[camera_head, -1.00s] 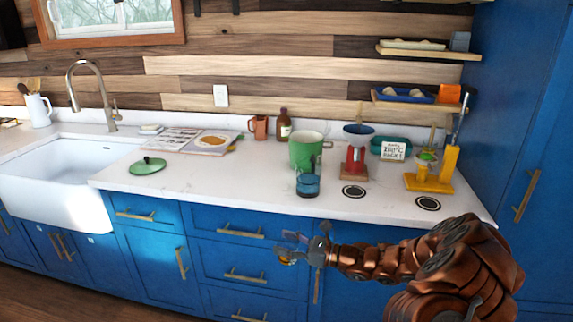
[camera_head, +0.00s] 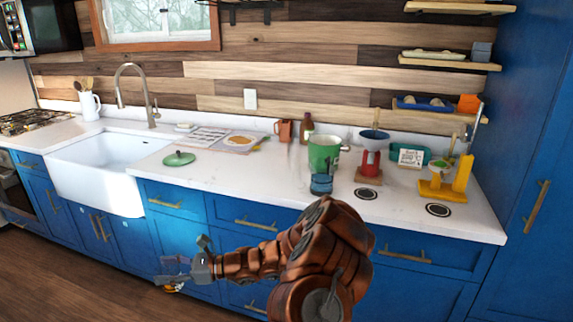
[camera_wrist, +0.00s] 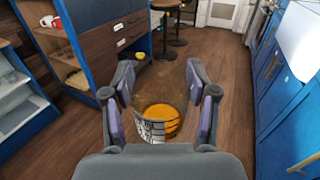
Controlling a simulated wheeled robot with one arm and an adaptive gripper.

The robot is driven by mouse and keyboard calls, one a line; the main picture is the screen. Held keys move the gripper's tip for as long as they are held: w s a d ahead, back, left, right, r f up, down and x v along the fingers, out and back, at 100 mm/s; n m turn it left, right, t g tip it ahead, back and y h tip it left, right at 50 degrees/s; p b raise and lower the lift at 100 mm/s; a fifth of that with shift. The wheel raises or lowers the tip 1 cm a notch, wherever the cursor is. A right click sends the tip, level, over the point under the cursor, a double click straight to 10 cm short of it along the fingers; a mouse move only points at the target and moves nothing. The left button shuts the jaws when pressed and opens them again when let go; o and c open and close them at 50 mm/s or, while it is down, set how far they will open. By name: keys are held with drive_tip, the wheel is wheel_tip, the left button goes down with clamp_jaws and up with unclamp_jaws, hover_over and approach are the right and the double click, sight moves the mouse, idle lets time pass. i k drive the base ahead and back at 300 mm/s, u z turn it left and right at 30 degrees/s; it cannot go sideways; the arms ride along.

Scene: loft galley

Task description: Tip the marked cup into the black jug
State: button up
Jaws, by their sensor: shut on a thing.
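My gripper (camera_wrist: 161,98) is shut on a clear cup (camera_wrist: 151,130) with white grid-like markings and orange contents; the wrist view looks down on it between the fingers. In the head view my gripper (camera_head: 178,270) is low, in front of the blue drawers and below counter height. There only a small orange part of the cup shows under the fingers, and its tilt is hard to tell. I cannot make out a black jug in either view.
The white counter (camera_head: 240,180) holds a green pot (camera_head: 323,152), blue jar (camera_head: 321,184), red device (camera_head: 370,163), yellow stand (camera_head: 447,180) and green lid (camera_head: 179,158). A white sink (camera_head: 95,180) is left. The wrist view shows open wooden floor (camera_wrist: 225,65), with stools (camera_wrist: 172,25) beyond.

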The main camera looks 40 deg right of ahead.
sight(322, 170)
drive_tip(key=u, duration=0.1)
drive_tip(key=k, duration=0.6)
drive_tip(key=z, duration=0.8)
drive_tip(key=i, duration=0.45)
